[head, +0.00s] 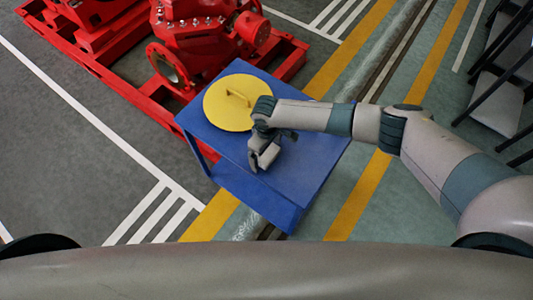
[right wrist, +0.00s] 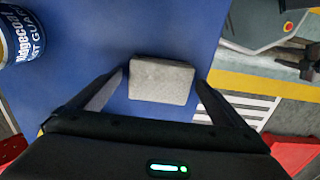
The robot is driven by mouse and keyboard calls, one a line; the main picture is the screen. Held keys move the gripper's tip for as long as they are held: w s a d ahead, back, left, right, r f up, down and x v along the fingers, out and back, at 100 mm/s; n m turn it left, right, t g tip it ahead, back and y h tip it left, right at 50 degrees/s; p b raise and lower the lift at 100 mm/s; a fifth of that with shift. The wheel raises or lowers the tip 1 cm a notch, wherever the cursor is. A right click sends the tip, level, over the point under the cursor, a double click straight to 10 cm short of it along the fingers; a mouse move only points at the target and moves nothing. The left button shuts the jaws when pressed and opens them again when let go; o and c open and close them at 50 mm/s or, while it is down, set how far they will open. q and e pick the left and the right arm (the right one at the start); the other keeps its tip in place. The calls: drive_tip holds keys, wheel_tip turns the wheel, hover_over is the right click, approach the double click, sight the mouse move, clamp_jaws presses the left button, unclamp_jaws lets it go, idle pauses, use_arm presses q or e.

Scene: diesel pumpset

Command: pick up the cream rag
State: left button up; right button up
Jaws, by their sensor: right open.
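The cream rag (right wrist: 163,80) looks like a folded, pale grey-cream rectangular pad lying flat on the blue table. In the right wrist view it sits between the two spread fingers of my right gripper (right wrist: 160,98), with blue tabletop showing on both sides, so the fingers look clear of it. In the head view my right gripper (head: 263,160) is over the middle of the blue table (head: 302,170); there I cannot clearly tell the rag from the gripper. My right gripper is open. My left gripper is not in view.
A round yellow lid with a handle (head: 228,108) lies on the far left of the table. A labelled can (right wrist: 24,38) stands at the left in the wrist view. A red pumpset (head: 200,40) stands behind the table. Dark-framed steps (head: 505,85) stand at the right.

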sight(267, 152)
drive_tip(key=c, duration=1.1)
drive_tip(key=shift+c, duration=0.3)
drive_tip(key=shift+r, duration=0.15)
drive_tip(key=shift+r+b, duration=0.35)
drive_tip(key=shift+r, duration=0.2)
wheel_tip(267, 152, up, 2)
drive_tip(key=shift+r+b, duration=0.1)
drive_tip(key=shift+b, duration=0.35)
drive_tip(key=s+d+r+b, duration=0.2)
drive_tip(key=s+d+r, duration=0.5)
drive_tip(key=s, duration=0.1)
drive_tip(key=shift+s+d+r, duration=0.2)
drive_tip(key=shift+s+d, duration=0.15)
drive_tip(key=shift+d, duration=0.05)
